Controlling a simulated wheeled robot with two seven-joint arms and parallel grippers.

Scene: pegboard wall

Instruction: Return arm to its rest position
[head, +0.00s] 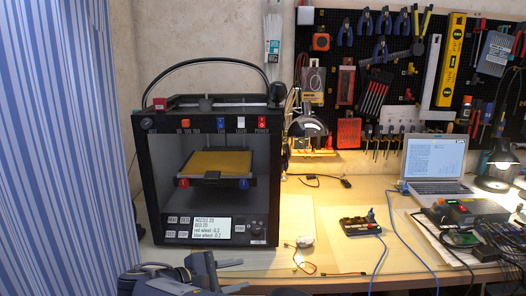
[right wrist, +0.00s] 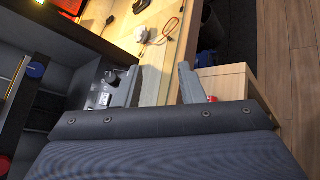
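My right gripper (head: 238,275) is at the bottom of the head view, low in front of the black 3D printer (head: 147,190) and the table's front edge. In the right wrist view its two fingers (right wrist: 158,67) stand well apart, with nothing between them. The wooden table edge shows through the gap. The printer's dark frame is left of the fingers there. My left gripper is not in view.
A blue striped curtain (head: 60,150) hangs at left. A tool pegboard (head: 400,75) is behind. Bare floor (right wrist: 285,60) shows right of the table.

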